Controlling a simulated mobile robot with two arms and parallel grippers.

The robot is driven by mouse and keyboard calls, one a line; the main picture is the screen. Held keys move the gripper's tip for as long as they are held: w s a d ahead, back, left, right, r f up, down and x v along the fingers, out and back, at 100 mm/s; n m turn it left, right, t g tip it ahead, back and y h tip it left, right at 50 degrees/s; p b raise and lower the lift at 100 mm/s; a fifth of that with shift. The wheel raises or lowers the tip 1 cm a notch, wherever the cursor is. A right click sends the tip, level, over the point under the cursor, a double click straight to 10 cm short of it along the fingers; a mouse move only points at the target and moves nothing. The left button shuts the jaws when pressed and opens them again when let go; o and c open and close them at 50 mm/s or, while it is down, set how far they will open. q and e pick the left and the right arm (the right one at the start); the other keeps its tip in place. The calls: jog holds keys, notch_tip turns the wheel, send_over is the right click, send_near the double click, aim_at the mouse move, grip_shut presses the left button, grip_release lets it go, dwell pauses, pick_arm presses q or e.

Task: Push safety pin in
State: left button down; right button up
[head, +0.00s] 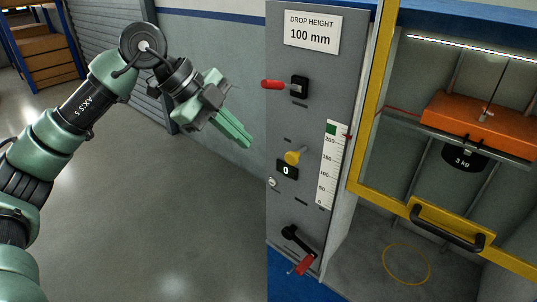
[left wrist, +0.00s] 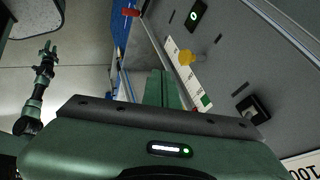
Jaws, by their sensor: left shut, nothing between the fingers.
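A yellow knob (head: 293,157), which looks like the safety pin, sticks out of the grey panel (head: 310,130) just above a small counter reading 0. It also shows in the left wrist view (left wrist: 187,57), with its shaft standing out from the panel. My left gripper (head: 246,142) is shut and empty, left of the panel and apart from the knob, its fingers pointing down and right. The left wrist view shows its closed fingers (left wrist: 160,88) beside the panel. My right gripper (left wrist: 48,48) appears small in that view over the floor; its finger opening is unclear.
A red lever (head: 273,85) on a black block sits higher on the panel. A red-handled crank (head: 302,265) sits low. To the right, a yellow-framed door (head: 445,226) with a black handle fronts an orange carriage (head: 470,118) and 3 kg weight (head: 465,158). Floor at left is clear.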

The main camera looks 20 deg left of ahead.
pick_arm(q)
jog(key=w+d+f+p, duration=0.4)
jog(key=w+d+f, duration=0.2)
jog(key=f, duration=0.1)
jog(key=shift+w+d+f, duration=0.25)
jog(key=shift+w+f, duration=0.15)
